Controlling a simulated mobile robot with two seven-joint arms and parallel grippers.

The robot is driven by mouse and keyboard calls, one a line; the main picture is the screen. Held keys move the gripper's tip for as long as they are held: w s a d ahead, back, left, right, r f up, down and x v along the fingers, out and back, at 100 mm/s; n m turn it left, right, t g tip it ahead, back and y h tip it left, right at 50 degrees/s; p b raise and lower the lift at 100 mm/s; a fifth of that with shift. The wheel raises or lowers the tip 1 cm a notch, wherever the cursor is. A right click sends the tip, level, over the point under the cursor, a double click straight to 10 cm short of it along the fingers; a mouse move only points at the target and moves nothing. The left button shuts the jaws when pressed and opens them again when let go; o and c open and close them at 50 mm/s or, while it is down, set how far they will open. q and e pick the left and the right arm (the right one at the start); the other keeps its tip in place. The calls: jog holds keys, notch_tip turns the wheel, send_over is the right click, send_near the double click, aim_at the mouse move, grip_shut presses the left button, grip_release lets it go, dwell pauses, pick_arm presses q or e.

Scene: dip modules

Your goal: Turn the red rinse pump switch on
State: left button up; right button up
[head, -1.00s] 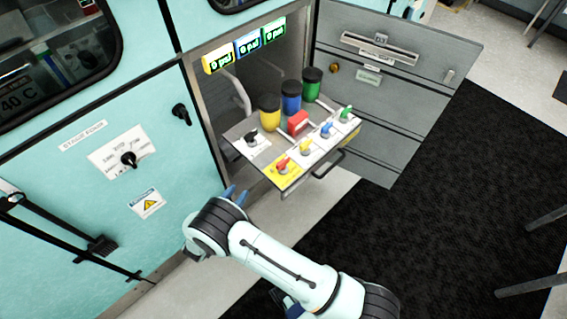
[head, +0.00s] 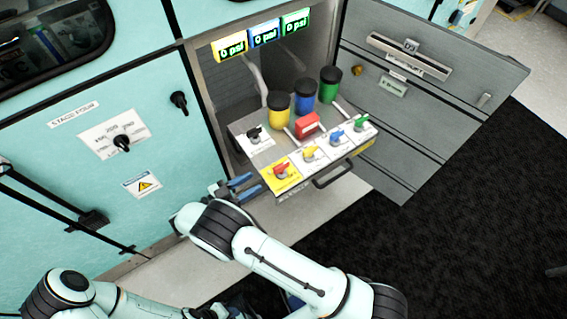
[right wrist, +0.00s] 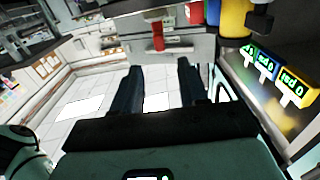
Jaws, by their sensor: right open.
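The red switch (head: 282,171) sits on a yellow plate at the front left corner of a pulled-out tray (head: 318,190). Its handle slants across the plate. My right gripper (head: 241,186) is open and empty, with blue fingers just left of that tray corner, apart from the switch. In the right wrist view the two dark fingers (right wrist: 156,88) are spread with nothing between them. A red piece (right wrist: 157,36) shows beyond them there, but I cannot tell for sure that it is the switch. My left arm shows at the bottom left; its gripper is not seen.
Yellow (head: 310,153), blue (head: 337,138) and green (head: 360,124) switches, a black switch (head: 255,134), a red block (head: 307,125) and three capped cylinders stand on the tray. Three displays (head: 262,35) read 0 psi. An open door (head: 420,110) bounds the right side.

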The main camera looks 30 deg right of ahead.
aim_at(281, 165)
jog(key=d, duration=0.7)
jog(key=w+d+p, duration=0.1)
jog(key=d, duration=0.3)
jog(key=shift+d, duration=0.25)
grip_shut()
